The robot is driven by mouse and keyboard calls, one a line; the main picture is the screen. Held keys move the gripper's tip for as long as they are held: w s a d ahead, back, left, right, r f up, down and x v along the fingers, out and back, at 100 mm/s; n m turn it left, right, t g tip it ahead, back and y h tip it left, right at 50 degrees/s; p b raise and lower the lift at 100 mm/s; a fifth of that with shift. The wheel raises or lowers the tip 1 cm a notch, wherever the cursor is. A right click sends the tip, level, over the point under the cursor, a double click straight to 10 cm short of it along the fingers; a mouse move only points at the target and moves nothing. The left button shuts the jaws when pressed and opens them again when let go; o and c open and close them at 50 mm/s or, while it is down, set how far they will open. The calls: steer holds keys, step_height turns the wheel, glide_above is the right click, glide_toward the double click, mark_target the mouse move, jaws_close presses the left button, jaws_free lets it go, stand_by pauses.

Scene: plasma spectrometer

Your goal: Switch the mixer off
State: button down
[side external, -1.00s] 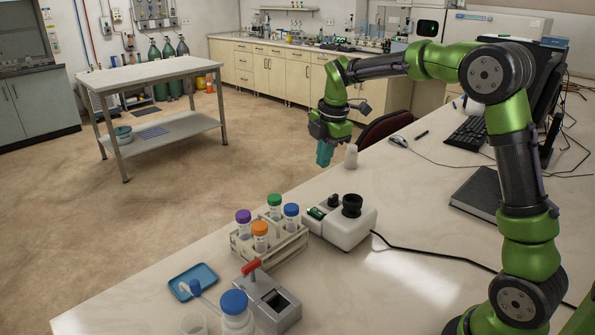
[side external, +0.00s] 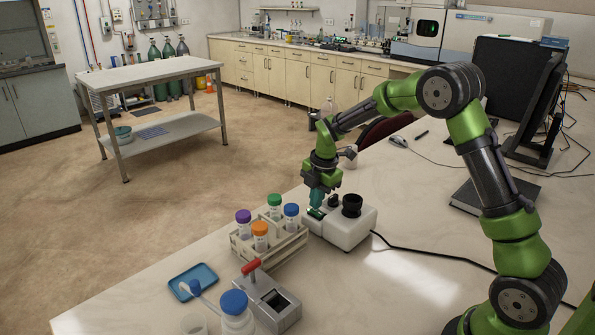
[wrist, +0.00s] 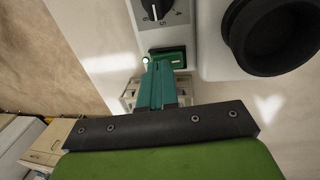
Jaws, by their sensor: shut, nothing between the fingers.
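The mixer (side external: 345,233) is a white box with a black cup on top and a black cable at its right; it stands on the white bench. Its green rocker switch (wrist: 167,57) shows in the wrist view beside a black numbered dial (wrist: 155,8). In the side view the switch is mostly behind my fingers. My gripper (side external: 317,203) is shut and empty, pointing down at the switch end of the mixer. In the wrist view my teal fingertips (wrist: 159,66) overlap the near left part of the switch. I cannot tell whether they touch it.
A rack (side external: 270,245) of tubes with coloured caps stands close to the left of the mixer. A grey device with a red lever (side external: 266,300), a blue tray (side external: 193,281) and a blue-capped bottle (side external: 236,315) are nearer the front.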

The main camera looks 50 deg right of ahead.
steer(key=shift+f, duration=0.45)
